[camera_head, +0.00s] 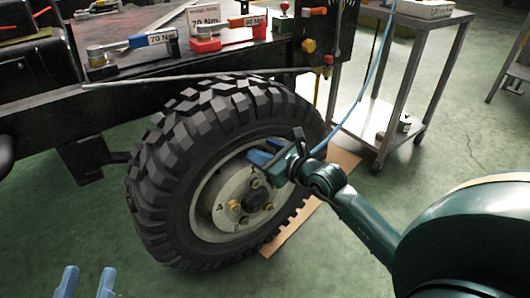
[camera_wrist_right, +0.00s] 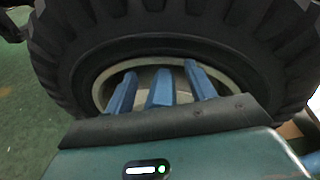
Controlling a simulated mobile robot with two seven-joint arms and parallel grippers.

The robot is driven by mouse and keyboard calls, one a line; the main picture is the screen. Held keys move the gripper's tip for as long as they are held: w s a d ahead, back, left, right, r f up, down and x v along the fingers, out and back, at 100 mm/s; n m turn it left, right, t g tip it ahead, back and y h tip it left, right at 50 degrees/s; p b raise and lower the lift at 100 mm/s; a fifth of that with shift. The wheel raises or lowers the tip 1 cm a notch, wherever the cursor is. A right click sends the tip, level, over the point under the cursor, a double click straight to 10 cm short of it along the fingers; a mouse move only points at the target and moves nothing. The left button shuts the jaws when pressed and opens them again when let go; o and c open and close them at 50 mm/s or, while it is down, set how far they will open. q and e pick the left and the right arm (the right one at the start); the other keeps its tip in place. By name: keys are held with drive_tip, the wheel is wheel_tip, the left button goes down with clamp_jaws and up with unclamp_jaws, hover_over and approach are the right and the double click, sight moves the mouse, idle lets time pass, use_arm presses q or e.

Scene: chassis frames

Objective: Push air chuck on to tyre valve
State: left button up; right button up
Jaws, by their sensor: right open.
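The black tyre (camera_head: 160,165) stands upright on a pale rim with a grey hub (camera_head: 232,198) carrying yellow nuts. It also fills the top of the right wrist view (camera_wrist_right: 70,40). My right gripper (camera_head: 264,152) is open in front of the rim's upper right part; its blue fingers (camera_wrist_right: 160,90) point at the rim in the wrist view. A thin blue hose (camera_head: 358,100) comes down from above and ends at this gripper. I cannot make out the air chuck or the tyre valve. My left gripper (camera_head: 86,284) is at the bottom left, fingers apart and empty.
The black chassis frame (camera_head: 60,125) above the tyre carries torque wrenches (camera_head: 140,40) and signs. A grey metal trolley (camera_head: 398,75) stands at the right. A cardboard sheet (camera_head: 340,160) lies under the tyre. The green floor is clear at the lower left.

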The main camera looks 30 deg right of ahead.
use_arm(q)
drive_tip(key=shift+f, duration=0.1)
use_arm(e)
drive_tip(key=shift+s+d+r+p, duration=0.1)
drive_tip(key=shift+s+r+p, duration=0.05)
drive_tip(key=shift+s+p, duration=0.3)
use_arm(q)
drive_tip(key=r+p, duration=0.1)
drive_tip(key=p, duration=0.2)
drive_tip(key=shift+a+r+m, duration=0.2)
drive_tip(key=shift+r+m, duration=0.1)
drive_tip(key=shift+r, duration=0.05)
use_arm(e)
drive_tip(key=v, duration=1.2)
drive_tip(key=shift+s, duration=0.2)
